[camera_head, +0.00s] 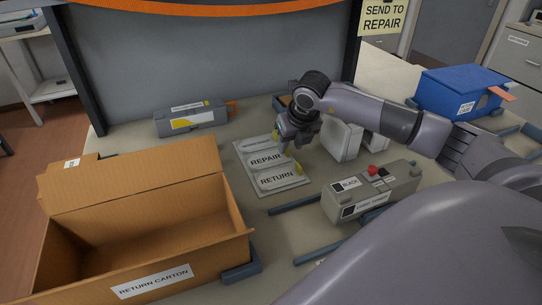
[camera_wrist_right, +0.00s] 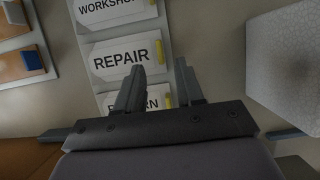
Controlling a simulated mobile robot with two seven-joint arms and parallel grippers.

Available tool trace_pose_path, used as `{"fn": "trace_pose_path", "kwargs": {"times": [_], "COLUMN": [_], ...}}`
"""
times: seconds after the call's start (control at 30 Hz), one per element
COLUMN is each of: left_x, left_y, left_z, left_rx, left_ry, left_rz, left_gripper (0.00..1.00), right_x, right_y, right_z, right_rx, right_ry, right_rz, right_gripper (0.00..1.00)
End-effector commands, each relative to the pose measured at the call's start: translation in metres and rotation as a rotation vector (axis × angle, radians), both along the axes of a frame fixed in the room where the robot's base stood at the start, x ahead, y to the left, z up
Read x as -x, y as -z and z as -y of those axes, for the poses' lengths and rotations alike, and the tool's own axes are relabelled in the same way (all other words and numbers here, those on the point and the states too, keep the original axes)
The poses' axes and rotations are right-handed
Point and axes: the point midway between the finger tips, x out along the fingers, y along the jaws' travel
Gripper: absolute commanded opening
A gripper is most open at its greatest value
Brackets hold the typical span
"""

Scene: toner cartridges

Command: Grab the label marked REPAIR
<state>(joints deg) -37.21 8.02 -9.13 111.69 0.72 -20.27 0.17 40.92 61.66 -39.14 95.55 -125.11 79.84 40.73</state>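The REPAIR label (camera_head: 265,160) is a white plate with black letters, lying in the middle of a pale label board (camera_head: 284,188). In the right wrist view the REPAIR label (camera_wrist_right: 122,57) has a yellow tab (camera_wrist_right: 160,52) at its right end. The RETURN label (camera_head: 275,179) and the WORKSHOP label (camera_wrist_right: 112,11) lie on either side of it. My right gripper (camera_head: 287,147) hangs over the board's right side. In the right wrist view its two fingers (camera_wrist_right: 160,66) are apart and empty, with the tab seen between and beyond the tips. My left gripper does not show.
An open return carton (camera_head: 150,281) stands at the front left. A grey cartridge (camera_head: 191,118) lies behind the board, and another (camera_head: 370,192) lies to the right. White boxes (camera_head: 342,140) stand beside my right gripper. A blue bin (camera_head: 462,92) is at the back right.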

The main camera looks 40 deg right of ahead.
Motion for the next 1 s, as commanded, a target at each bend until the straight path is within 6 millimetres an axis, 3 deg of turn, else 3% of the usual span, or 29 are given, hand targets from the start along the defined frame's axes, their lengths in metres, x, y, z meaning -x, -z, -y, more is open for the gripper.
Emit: {"fn": "trace_pose_path", "kwargs": {"times": [0.2, 0.47, 0.6, 1.0], "left_x": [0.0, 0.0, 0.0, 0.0], "left_y": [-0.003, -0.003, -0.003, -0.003], "left_z": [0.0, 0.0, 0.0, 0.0], "left_rx": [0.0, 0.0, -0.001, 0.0], "left_ry": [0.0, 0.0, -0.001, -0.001], "left_rz": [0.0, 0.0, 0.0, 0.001], "left_gripper": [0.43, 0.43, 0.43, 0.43], "right_x": [-0.008, -0.009, -0.009, -0.009], "right_y": [0.024, 0.027, 0.027, 0.026], "right_z": [0.004, 0.005, 0.005, 0.005], "right_rx": [-0.001, 0.0, 0.0, 0.0], "right_ry": [0.001, -0.001, 0.0, 0.0], "right_rz": [-0.002, 0.0, 0.0, 0.001], "right_gripper": [0.37, 0.37, 0.0, 0.0]}}
